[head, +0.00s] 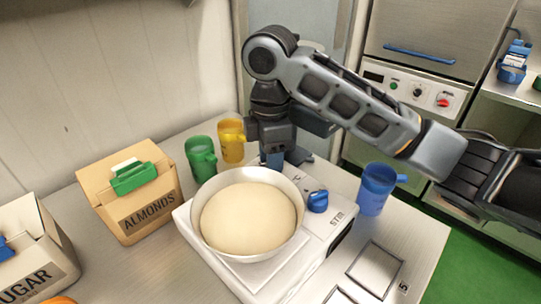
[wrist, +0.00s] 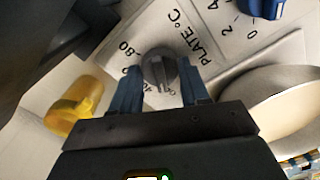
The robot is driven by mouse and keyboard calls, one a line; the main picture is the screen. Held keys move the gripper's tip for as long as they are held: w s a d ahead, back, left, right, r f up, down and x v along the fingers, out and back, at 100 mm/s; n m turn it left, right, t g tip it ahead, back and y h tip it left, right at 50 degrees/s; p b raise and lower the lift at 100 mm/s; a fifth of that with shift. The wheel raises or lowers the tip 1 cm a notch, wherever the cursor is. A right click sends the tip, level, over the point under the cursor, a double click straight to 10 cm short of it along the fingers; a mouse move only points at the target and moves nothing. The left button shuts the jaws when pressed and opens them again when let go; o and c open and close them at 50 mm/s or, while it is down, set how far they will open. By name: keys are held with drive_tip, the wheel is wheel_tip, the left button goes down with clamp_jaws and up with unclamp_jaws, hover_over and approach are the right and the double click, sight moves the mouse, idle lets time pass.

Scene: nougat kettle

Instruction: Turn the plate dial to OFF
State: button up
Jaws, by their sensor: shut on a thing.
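The plate dial (wrist: 160,68) is a dark grey round knob with a raised grip bar, on the pale top of the hot plate unit (wrist: 205,42). "PLATE °C" and "80" are printed beside it; the other marks around it are partly hidden, and I cannot read its setting for sure. My gripper (wrist: 160,88) points down over the dial, with its blue fingers shut on it from both sides. In the head view my gripper (head: 274,158) is behind the bowl, at the unit's back corner; the dial is hidden there.
A bowl of pale dough (head: 248,216) sits on the unit, close to my gripper. A blue stir dial (head: 318,201) is to its right. Yellow (head: 231,141), green (head: 201,158) and blue (head: 375,190) mugs stand around the unit. An almonds box (head: 142,213) is at left.

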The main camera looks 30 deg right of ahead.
drive_tip(key=shift+n, duration=0.9)
drive_tip(key=o, duration=1.1)
drive_tip(key=shift+c, duration=0.2)
drive_tip(key=shift+r+p, duration=0.45)
drive_tip(key=shift+r, duration=3.45)
